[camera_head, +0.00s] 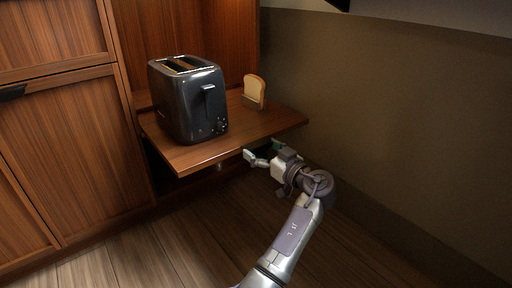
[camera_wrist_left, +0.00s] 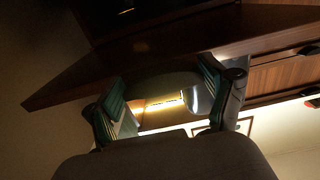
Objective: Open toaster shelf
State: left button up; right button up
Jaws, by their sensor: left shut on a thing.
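The toaster shelf (camera_head: 270,128) is a wooden board that sticks out from its cabinet niche in the head view. A dark toaster (camera_head: 190,100) stands on it, upright. My left gripper (camera_head: 262,152) is at the shelf's front edge, toward its right end, with its fingers at and just under the edge. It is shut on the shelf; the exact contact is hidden. In the left wrist view the shelf's wood (camera_wrist_left: 62,90) runs across above the two green-padded fingers (camera_wrist_left: 168,98), where the light is dim. My right gripper is not in view.
A slice of bread in a small holder (camera_head: 254,92) stands on the shelf, right of the toaster. Wooden cabinet doors (camera_head: 70,150) are at the left. A plain wall (camera_head: 400,110) rises at the right. The floor (camera_head: 180,245) in front of the shelf is clear.

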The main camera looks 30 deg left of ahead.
pick_arm(q)
jog(key=shift+v, duration=1.45)
jog(key=o, duration=1.5)
jog(key=shift+c, duration=0.2)
jog(key=shift+r, duration=0.15)
notch_tip(320, 180, up, 10)
